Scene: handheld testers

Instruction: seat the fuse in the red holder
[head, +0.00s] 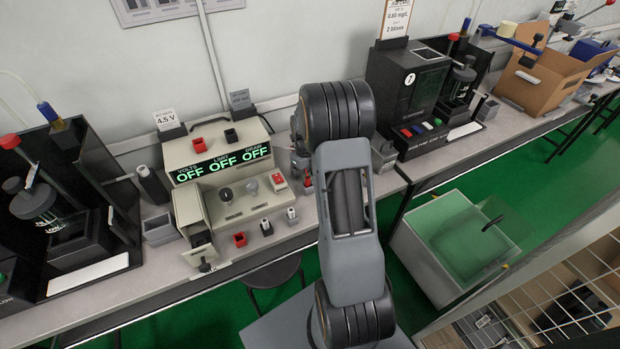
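A small red block (240,239), which looks like the red holder, sits on the bench in front of a beige tester (220,165). No fuse can be made out in it. To its right are two small dark holders (266,228), each with a pale piece upright in it; I cannot tell whether these are fuses. Another red block (199,145) stands on top of the tester beside a black one (231,136). My arm fills the middle of the view, to the right of the tester.
The tester's display reads OFF in three places. An open drawer-like box (199,233) is at its left front. Black stations stand left (70,215) and right (408,88). A cardboard box (541,76) is far right. The narrow bench front edge is partly clear.

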